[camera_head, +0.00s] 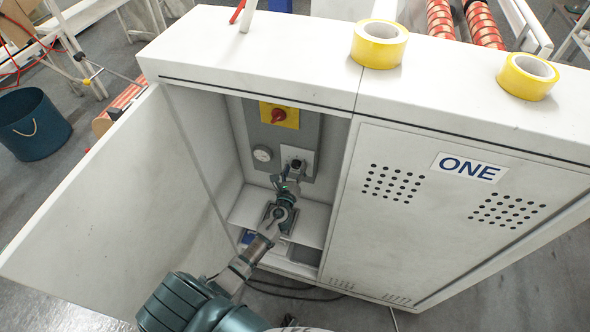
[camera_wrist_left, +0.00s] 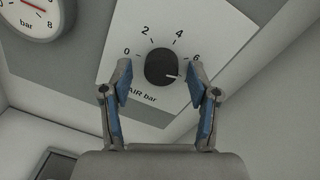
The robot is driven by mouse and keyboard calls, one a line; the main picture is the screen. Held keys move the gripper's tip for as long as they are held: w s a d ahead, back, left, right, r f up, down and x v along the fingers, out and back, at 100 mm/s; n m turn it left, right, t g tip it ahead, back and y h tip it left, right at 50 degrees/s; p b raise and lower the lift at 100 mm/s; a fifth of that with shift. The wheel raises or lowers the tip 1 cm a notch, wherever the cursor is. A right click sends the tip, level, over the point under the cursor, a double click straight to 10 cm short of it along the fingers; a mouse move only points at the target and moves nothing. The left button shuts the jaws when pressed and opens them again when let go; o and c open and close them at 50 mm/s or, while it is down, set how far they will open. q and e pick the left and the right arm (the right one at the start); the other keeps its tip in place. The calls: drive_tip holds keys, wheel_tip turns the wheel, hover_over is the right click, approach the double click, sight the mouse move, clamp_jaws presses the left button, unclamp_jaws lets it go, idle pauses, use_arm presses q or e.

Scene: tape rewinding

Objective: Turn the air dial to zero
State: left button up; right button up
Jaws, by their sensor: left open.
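The black air dial (camera_wrist_left: 160,66) sits on a white plate marked 0, 2, 4, 6 and "AIR bar" in the left wrist view. Its white pointer mark points right, a little below the 6. My left gripper (camera_wrist_left: 163,82) is open, with one blue-padded finger on each side of the dial and visible gaps between. In the head view my left gripper (camera_head: 291,180) reaches into the open cabinet, close below the dial (camera_head: 297,164), which it partly hides. My right gripper is not in view.
A pressure gauge (camera_wrist_left: 36,14) and a red rotary switch on a yellow plate (camera_head: 279,115) are on the same panel. The cabinet door (camera_head: 115,205) stands open at left. Yellow tape rolls (camera_head: 379,45) rest on the cabinet top (camera_head: 300,55). A shelf lies below the arm.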

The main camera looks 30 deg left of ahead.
use_arm(q)
drive_tip(key=v, duration=1.2)
